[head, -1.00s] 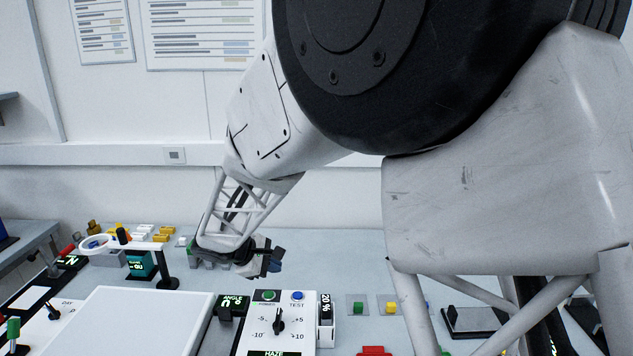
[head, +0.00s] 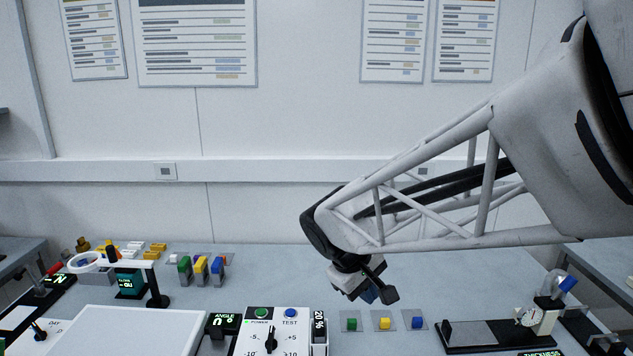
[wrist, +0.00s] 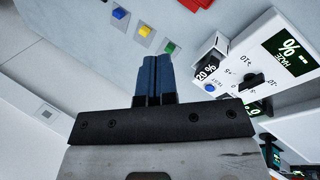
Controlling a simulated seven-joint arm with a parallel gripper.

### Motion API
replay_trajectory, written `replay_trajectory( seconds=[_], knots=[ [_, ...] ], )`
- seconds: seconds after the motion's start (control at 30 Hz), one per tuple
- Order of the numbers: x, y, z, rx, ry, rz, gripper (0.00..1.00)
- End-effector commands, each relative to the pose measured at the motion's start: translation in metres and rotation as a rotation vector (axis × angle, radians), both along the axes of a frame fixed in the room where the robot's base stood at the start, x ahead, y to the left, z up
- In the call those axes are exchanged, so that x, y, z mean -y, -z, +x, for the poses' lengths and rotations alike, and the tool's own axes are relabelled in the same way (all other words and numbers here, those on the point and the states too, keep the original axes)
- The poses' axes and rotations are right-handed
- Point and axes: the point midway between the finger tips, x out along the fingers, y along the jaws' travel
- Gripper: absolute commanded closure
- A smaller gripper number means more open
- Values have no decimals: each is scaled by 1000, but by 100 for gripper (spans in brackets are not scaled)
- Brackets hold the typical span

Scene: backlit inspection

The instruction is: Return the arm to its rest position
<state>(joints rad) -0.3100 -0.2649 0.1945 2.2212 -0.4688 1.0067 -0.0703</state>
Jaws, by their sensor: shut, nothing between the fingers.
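My gripper (head: 372,292) hangs at the end of my white lattice arm in the head view, above the back of the grey bench, right of the picture's middle. In the wrist view its two blue fingers (wrist: 152,78) lie side by side, shut, with nothing between them. In the head view it is behind and above a row of small green (head: 351,323), yellow (head: 384,322) and blue (head: 417,322) blocks on grey pads, apart from them.
A control box (head: 272,335) with a black knob stands at front centre, a white panel (head: 130,330) to its left. A ring stand (head: 155,285) and coloured clips (head: 200,268) stand back left. Bare bench (head: 290,265) lies at back centre.

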Motion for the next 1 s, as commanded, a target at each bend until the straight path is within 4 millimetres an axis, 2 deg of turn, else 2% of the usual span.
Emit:
replay_trajectory(
  seconds=[0.2,0.5,0.8,1.0],
  knots=[
    [35,-11,-47,38,147,108,100],
    [67,-18,-110,98,340,256,100],
    [85,-17,-168,162,517,395,100],
    [89,-15,-188,191,582,448,100]
  ],
)
